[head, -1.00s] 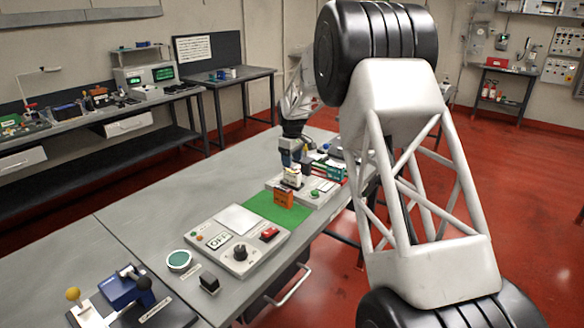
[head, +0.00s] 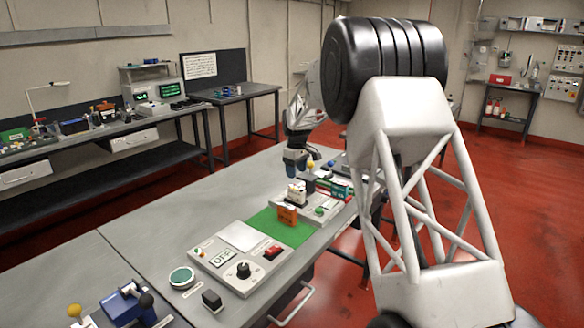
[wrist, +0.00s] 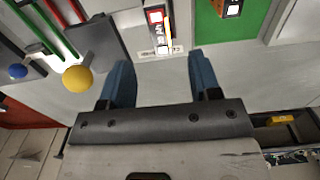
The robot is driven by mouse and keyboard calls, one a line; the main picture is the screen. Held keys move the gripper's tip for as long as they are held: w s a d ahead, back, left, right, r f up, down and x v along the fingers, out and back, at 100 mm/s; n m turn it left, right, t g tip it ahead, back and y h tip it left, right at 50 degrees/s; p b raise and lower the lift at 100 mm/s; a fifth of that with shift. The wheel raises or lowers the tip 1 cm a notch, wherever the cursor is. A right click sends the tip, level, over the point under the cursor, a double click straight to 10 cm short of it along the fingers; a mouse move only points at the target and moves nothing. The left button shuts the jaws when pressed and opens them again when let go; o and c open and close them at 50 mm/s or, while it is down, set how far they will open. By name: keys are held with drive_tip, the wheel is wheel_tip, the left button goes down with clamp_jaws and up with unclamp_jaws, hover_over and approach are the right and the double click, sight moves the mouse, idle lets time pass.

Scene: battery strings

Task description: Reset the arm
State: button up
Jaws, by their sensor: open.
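My gripper (wrist: 165,88) is open and empty in the wrist view, its two blue fingers apart above the grey bench. In the head view my gripper (head: 294,168) hangs over the bench just behind the small white and dark block (head: 296,192). My arm (head: 400,150) reaches across the right side of the head view. An orange block (head: 287,214) stands at the edge of the green mat (head: 265,226); the mat also shows in the wrist view (wrist: 235,42).
A control panel (head: 243,240) with a knob and an OFF label lies nearer on the bench. A blue vise-like device (head: 127,303) is at the near left. A yellow ball knob (wrist: 77,78) and a blue one (wrist: 18,71) stand left of my fingers in the wrist view.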

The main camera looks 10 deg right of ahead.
drive_tip(key=s+d+r+m, duration=0.15)
drive_tip(key=s+r, duration=0.35)
drive_tip(key=s, duration=0.6)
drive_tip(key=s+r+m+t, duration=0.15)
drive_tip(key=s+r, duration=0.35)
drive_tip(key=s, duration=0.6)
drive_tip(key=s+d+r+m, duration=0.15)
drive_tip(key=s+r, duration=0.35)
drive_tip(key=s, duration=0.5)
drive_tip(key=s+f+m, duration=0.2)
drive_tip(key=s+f, duration=0.1)
drive_tip(key=s, duration=1.3)
drive_tip(key=s+f+m+t, duration=0.1)
drive_tip(key=s+f+m, duration=0.1)
drive_tip(key=s, duration=1.5)
drive_tip(key=shift+f+m, duration=0.35)
drive_tip(key=shift+f, duration=0.35)
